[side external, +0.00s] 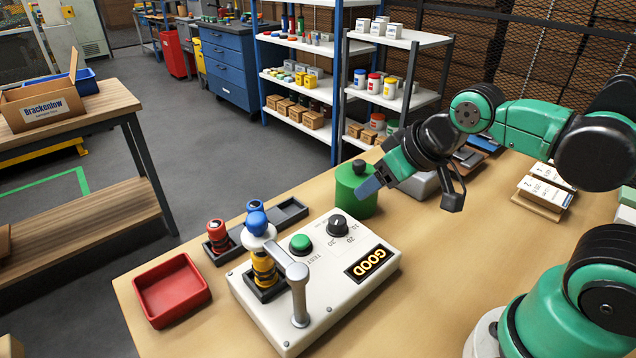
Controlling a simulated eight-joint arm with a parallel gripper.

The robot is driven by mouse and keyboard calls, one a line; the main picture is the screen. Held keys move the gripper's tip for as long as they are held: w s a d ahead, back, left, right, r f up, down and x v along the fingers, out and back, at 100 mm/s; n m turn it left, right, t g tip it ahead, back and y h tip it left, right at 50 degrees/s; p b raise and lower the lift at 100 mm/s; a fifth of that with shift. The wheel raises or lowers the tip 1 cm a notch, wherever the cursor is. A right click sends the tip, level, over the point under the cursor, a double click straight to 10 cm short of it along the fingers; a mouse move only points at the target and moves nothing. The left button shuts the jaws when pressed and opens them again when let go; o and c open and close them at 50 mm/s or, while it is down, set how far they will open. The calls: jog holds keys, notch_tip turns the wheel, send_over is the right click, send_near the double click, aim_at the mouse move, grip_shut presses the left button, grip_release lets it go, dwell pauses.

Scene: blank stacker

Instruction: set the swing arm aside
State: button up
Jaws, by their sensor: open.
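The swing arm (281,254) is a light grey bar on a post at the front of the white tester box (340,290). It reaches back and left over a stack of yellow and black pieces (264,268) in a dark holder. Its pale round end sits above the stack, with a blue knobbed piece (256,218) on top; whether they touch I cannot tell. My gripper (411,192) is open and empty, right of and behind the box, clear of the swing arm. One fingertip appears close to a green cylinder; contact is unclear.
The green cylinder (356,198) with a black knob stands behind the box. The box has a green button (300,244), a black dial (338,225) and a lit GOOD display (371,263). A dark tray (293,213) holds a red piece (216,232). A red bin (171,290) stands left.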

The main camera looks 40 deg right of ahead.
jog(key=shift+o, duration=0.9)
notch_tip(320, 180, up, 7)
jog(key=m+g, duration=0.7)
jog(key=m, duration=0.1)
send_over(256, 217)
jog(key=shift+d+f, duration=0.15)
jog(key=shift+d, duration=0.2)
jog(key=shift+a+m, duration=0.3)
jog(key=shift+m, duration=0.1)
jog(key=shift+a+f, duration=0.1)
jog(key=shift+f, duration=2.65)
grip_shut()
